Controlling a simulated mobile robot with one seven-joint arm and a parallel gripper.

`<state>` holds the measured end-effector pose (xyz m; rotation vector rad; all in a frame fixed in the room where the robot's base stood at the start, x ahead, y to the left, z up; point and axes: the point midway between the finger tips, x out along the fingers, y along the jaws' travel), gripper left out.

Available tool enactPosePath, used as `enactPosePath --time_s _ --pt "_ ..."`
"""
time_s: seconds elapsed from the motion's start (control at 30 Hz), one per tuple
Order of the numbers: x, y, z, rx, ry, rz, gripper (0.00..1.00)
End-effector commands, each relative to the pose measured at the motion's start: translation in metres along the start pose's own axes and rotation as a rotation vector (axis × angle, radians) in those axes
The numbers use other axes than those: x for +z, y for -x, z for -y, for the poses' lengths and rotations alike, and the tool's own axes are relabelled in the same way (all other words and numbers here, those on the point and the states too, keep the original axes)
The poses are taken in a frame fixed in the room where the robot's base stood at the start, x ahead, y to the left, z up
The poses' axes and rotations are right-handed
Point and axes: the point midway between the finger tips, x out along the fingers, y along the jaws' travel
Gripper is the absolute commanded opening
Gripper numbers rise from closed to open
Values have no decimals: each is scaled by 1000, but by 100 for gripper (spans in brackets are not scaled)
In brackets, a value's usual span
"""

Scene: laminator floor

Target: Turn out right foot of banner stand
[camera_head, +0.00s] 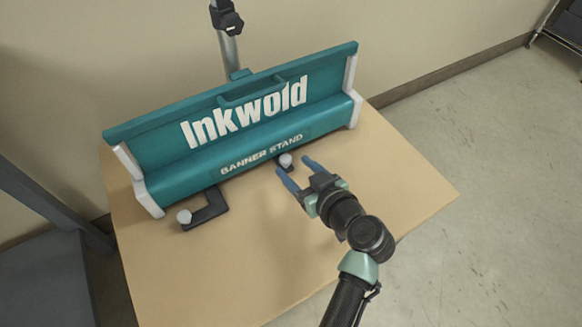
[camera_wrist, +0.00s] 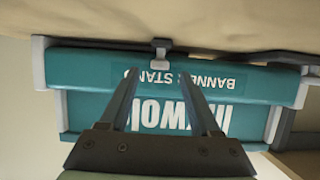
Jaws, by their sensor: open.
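The teal banner stand (camera_head: 250,125) stands on the table with white end caps; it appears upside down in the wrist view (camera_wrist: 95,70). Its left foot (camera_head: 210,208), black and bent, sticks out in front and carries a pale round knob (camera_head: 184,216). Of the right foot (camera_head: 285,168), only a short dark piece shows at the front edge, with a pale knob (camera_head: 286,159); the rest is hidden. My gripper (camera_head: 293,165) is open, its blue fingers pointing at this knob. In the wrist view the knob (camera_wrist: 160,62) lies between the fingertips' lines, just beyond them; contact cannot be told.
The tan tabletop (camera_head: 230,270) is bare in front of the stand and to its right. A grey pole (camera_head: 229,52) rises behind the stand, near the wall. A dark grey piece of furniture (camera_head: 40,270) stands at the left. Open floor (camera_head: 490,130) lies at the right.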

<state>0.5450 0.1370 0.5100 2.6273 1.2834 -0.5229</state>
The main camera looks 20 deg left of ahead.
Motion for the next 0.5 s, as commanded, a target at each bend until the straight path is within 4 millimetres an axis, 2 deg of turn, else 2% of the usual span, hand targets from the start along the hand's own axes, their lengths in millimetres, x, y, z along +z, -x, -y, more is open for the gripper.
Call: enactPosePath --time_s 0.03,0.2,0.5 --pt "2 -10 0 -2 3 -1 64" --pt "1 -25 0 -1 0 -1 64" --pt "0 -29 0 1 0 0 64"
